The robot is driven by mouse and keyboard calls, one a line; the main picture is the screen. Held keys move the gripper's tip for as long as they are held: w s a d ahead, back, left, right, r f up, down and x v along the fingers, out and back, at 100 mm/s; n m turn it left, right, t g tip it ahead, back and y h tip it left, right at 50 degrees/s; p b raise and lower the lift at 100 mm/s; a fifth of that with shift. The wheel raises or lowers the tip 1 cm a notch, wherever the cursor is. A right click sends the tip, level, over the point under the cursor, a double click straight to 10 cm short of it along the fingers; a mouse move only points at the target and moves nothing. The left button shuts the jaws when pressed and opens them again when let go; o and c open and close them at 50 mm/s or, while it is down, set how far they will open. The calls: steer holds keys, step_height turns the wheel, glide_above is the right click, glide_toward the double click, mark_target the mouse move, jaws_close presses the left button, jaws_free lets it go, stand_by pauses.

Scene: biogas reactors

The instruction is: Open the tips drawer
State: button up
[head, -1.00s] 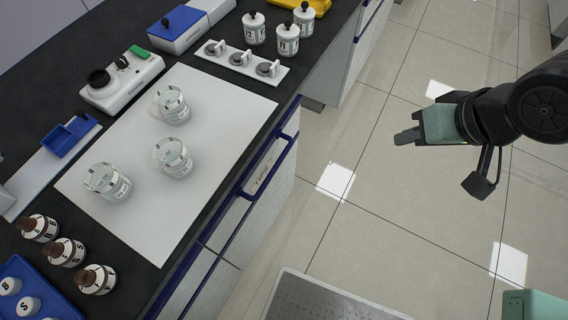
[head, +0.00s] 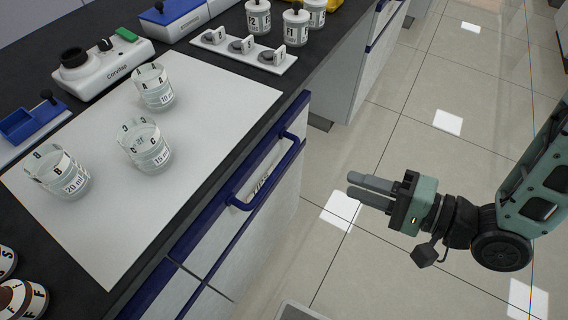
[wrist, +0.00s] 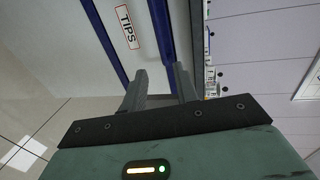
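The tips drawer (head: 272,190) is a pale front under the bench top with a blue bar handle (head: 268,172); it appears shut. Its red-framed TIPS label (wrist: 126,27) is clear in the wrist view, beside the blue handle bar (wrist: 161,30). My gripper (head: 350,184) is over the floor, right of the drawer and apart from the handle, with its fingers pointing toward the drawer. In the wrist view the two fingers (wrist: 159,72) are spread with nothing between them, and the handle bar lies beyond the gap.
Three glass beakers stand on a white mat (head: 215,100) on the dark bench. A white holder (head: 243,54) and lidded jars (head: 296,27) stand near the bench edge. Tiled floor (head: 400,130) is clear between the bench and my arm.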

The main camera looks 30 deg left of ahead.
mark_target(284, 159)
steer(key=b+x, duration=0.1)
steer(key=x, duration=1.5)
jaws_close()
